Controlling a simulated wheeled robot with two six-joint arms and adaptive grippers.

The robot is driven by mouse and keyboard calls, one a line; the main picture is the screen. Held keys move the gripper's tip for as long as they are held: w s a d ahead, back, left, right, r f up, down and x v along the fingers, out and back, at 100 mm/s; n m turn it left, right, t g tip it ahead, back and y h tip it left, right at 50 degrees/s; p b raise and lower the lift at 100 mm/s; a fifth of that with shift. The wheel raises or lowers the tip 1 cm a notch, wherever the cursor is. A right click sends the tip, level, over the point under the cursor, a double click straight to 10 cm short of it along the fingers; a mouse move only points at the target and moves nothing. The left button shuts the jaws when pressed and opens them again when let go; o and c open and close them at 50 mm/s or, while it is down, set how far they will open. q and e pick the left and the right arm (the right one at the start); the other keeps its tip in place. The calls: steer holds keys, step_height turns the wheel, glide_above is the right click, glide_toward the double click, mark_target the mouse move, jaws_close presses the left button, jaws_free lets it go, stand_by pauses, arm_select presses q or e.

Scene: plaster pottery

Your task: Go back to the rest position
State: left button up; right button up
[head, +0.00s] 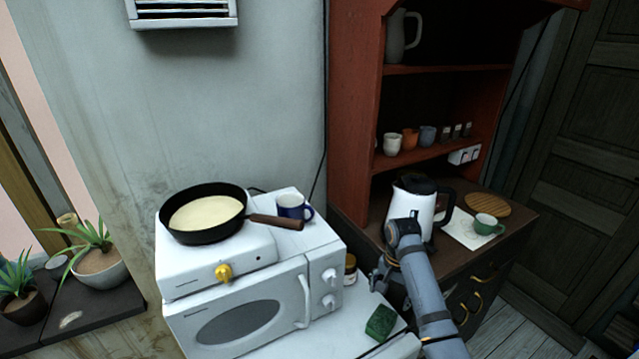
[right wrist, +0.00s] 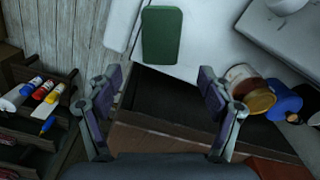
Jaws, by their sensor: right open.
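My right gripper (head: 384,274) is in front of the dark cabinet, by the right end of the white counter, with my grey arm coming from the lower right. In the right wrist view its two fingers (right wrist: 160,88) are spread apart with nothing between them. A green block (right wrist: 162,36) lies beyond the fingertips on the white surface; it also shows in the head view (head: 380,322) below the gripper. My right arm covers part of the white kettle (head: 402,203). My left gripper is not in view.
A microwave (head: 250,310) carries a hotplate with a black pan (head: 205,212) and a blue mug (head: 292,207). A jar (head: 350,268) stands beside the microwave. The right wrist view shows a rack with several bottles (right wrist: 45,92). Floor shows at right.

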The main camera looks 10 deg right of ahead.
steer(key=s+f+n, duration=0.1)
steer(key=s+f, duration=0.1)
steer(key=s, duration=0.1)
steer(key=s+f+n+t, duration=0.1)
steer(key=s+f, duration=0.1)
steer(key=s, duration=0.1)
steer(key=s+a+f+n, duration=0.1)
steer(key=s+f+n, duration=0.1)
steer(key=s, duration=0.1)
steer(key=shift+s+a+h, duration=0.1)
steer(key=shift+s+h, duration=0.15)
steer(key=shift+h, duration=0.15)
steer(key=s+a+r+n+t, duration=0.25)
steer(key=s+n, duration=0.35)
steer(key=s, duration=0.9)
steer(key=s+d+f+g+b, duration=0.1)
steer(key=s+d+f, duration=0.1)
steer(key=f, duration=1.3)
steer(key=s+d+f, duration=0.1)
steer(key=f, duration=1.4)
steer(key=s+d+f+g+b, duration=0.1)
steer(key=s+f, duration=1.3)
steer(key=s, duration=0.3)
steer(key=shift+s, duration=0.15)
steer(key=shift+d+f, duration=0.1)
